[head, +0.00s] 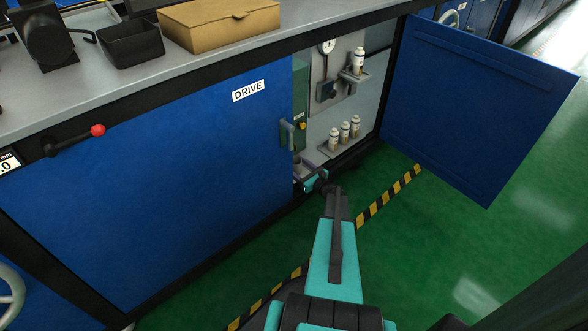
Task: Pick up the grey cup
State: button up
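I cannot make out a grey cup in the head view. My arm reaches from the bottom of the picture to the opening of the blue cabinet (180,195). My gripper (312,180) is at the lower left of that opening, just right of the blue DRIVE panel. It is small and partly hidden by my wrist, so its fingers are not clear. Some grey shapes show close to it, and I cannot tell whether one is a cup or part of the cabinet.
A blue door (478,105) stands open at the right. Inside, several white bottles stand: a row on a low shelf (327,150), one on a bracket (352,75). A cardboard box (220,22) and black bin (131,46) are on the worktop. Green floor lies in front.

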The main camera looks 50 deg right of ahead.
aim_at(295, 158)
jog(key=c, duration=1.2)
jog(key=shift+r, duration=0.1)
jog(key=shift+r+p, duration=0.5)
jog(key=shift+r, duration=0.35)
notch_tip(295, 158, up, 2)
jog(key=shift+r+p, duration=0.25)
jog(key=shift+p, duration=0.4)
jog(key=s+p, duration=0.1)
jog(key=s, duration=0.5)
jog(key=s+p, duration=0.1)
jog(key=s, duration=0.5)
jog(key=s+a+f+p, duration=0.1)
jog(key=s+p, duration=0.1)
jog(key=s, duration=0.4)
jog(key=shift+a, duration=0.1)
